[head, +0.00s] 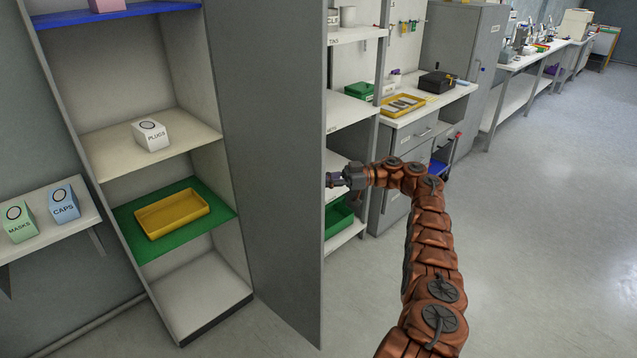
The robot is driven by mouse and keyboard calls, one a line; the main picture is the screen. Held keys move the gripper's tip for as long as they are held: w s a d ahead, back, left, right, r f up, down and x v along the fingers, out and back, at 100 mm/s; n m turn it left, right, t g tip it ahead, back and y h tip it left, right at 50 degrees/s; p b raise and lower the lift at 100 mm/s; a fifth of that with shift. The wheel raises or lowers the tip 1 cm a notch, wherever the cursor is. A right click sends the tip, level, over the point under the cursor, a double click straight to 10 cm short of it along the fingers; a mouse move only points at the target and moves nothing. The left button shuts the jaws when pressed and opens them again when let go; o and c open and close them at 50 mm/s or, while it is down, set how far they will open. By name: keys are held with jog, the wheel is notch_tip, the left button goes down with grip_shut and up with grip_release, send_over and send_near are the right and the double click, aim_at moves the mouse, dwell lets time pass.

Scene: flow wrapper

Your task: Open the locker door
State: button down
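The tall grey locker (214,178) stands open at the left, with its shelves in plain view. Its grey door (275,170) is swung out on the right side of the opening. My gripper (331,180) is at the right of the door's free edge, at about mid-height. It is too small in view to tell whether its fingers are open or shut, or whether it touches the door. The handle of the door does not show.
Inside the locker are a white PLUGS box (152,136) and a yellow tray (172,214). MASKS (18,222) and CAPS (63,201) boxes sit on a wall shelf at left. A shelving rack (352,105) stands behind my gripper. Floor (545,230) at right is clear.

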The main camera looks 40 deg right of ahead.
jog(key=shift+d, duration=0.15)
jog(key=shift+s+r, duration=0.15)
jog(key=c, duration=1.2)
grip_release()
